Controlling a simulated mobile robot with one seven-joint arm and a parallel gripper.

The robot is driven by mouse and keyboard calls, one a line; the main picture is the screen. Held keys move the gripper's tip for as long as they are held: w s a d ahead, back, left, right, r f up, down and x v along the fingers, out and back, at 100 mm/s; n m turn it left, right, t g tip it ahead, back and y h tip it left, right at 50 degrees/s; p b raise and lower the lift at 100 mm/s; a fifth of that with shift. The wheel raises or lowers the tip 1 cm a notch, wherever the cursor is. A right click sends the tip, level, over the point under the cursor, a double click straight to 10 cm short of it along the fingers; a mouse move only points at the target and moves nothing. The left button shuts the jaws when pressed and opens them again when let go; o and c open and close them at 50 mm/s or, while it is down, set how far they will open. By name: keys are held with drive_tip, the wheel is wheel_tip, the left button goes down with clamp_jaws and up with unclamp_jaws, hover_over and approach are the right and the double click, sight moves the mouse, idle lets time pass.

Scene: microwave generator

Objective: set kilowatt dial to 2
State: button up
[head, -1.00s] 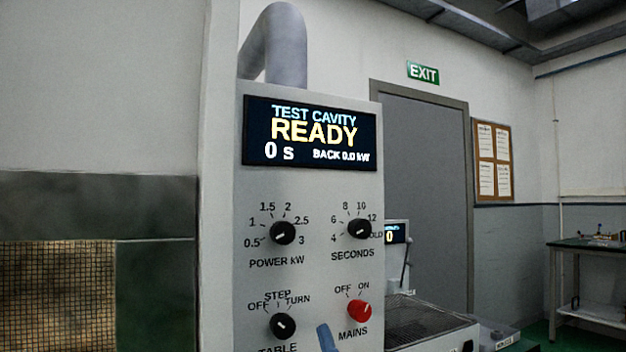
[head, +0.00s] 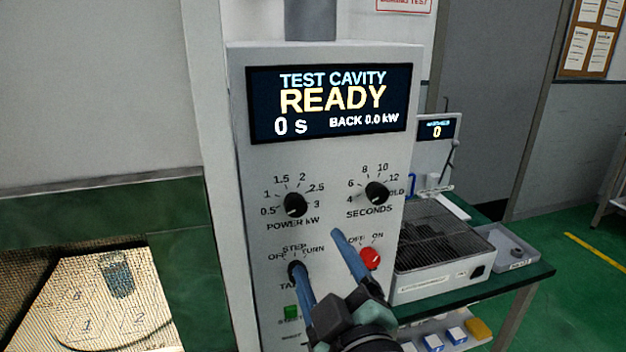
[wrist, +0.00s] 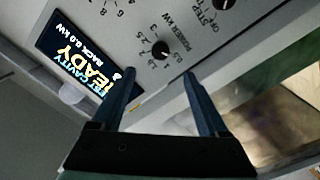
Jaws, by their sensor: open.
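The kilowatt dial is a black round knob (head: 295,204) on the grey control panel, labelled POWER kW, with marks from 0.5 to 3. A small pale mark shows on the knob; I cannot read its setting surely. In the wrist view the knob (wrist: 160,48) lies beyond the fingertips, between their lines. My gripper (head: 317,252) has two blue fingers, open and empty. In the head view it is below the dial, in front of the panel. In the wrist view the gripper (wrist: 159,74) appears apart from the dial.
The SECONDS knob (head: 376,192) is right of the dial. The TABLE knob (head: 297,270) is partly hidden by a finger, and the red MAINS knob (head: 370,259) is beside the other. The display (head: 330,103) reads READY. A meshed cavity window (head: 95,300) is at left.

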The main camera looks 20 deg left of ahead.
sight(297, 210)
drive_tip(key=p+x, duration=0.3)
drive_tip(key=x, duration=0.8)
drive_tip(key=shift+a+r+p, duration=0.1)
drive_tip(key=shift+a+p, duration=0.05)
drive_tip(key=shift+p, duration=0.25)
drive_tip(key=shift+x, duration=0.9)
drive_tip(key=shift+c, duration=0.4)
clamp_jaws()
